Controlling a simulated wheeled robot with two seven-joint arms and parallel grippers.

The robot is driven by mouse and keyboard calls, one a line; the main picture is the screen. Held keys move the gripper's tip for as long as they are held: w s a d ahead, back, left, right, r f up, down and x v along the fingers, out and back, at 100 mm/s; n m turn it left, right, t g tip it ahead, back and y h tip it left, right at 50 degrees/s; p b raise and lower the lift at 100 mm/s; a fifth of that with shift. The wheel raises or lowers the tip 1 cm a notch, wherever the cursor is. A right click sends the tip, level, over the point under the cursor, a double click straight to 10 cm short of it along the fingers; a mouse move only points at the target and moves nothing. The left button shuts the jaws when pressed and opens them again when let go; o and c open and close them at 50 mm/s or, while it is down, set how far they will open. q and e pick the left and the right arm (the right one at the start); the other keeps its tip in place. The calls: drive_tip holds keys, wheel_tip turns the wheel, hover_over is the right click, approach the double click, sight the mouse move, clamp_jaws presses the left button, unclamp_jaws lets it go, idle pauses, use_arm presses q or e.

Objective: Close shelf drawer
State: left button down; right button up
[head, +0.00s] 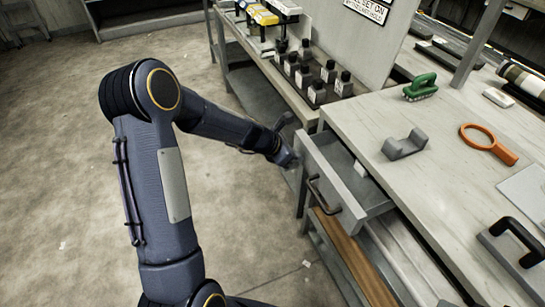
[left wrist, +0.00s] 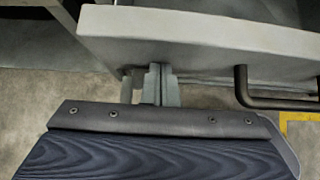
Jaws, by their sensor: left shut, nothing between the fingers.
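A grey shelf drawer (head: 347,218) stands pulled out from under the pale worktop, with its inside showing. Its dark bar handle (head: 322,196) is on the front panel. In the left wrist view the drawer's panel (left wrist: 190,45) spans the top, with the dark handle (left wrist: 245,90) at the right. My left gripper (head: 288,158) is at the drawer's far left corner, away from the handle. In the left wrist view its fingers (left wrist: 158,75) are together and empty, close to the panel; I cannot tell whether they touch. My right gripper is not in view.
On the worktop (head: 425,175) lie a green brush (head: 420,87), a grey bracket (head: 404,145), and an orange magnifier (head: 488,143). Several dark bottles (head: 318,92) stand on the bench behind. The floor (head: 60,150) at left is clear.

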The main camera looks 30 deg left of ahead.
use_arm(q)
drive_tip(key=w+d+p, duration=0.2)
drive_tip(key=w+d, duration=0.1)
drive_tip(key=w+d+p, duration=0.2)
drive_tip(key=w+d, duration=0.1)
drive_tip(key=w, duration=0.1)
drive_tip(key=shift+w+d, duration=0.25)
drive_tip(key=shift+w, duration=0.05)
drive_tip(key=shift+w+r, duration=0.1)
drive_tip(key=shift+r, duration=0.05)
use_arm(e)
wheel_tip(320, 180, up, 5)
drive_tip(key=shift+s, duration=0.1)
use_arm(q)
drive_tip(key=shift+d, duration=0.15)
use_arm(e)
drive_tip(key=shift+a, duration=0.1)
use_arm(q)
drive_tip(key=shift+r, duration=0.1)
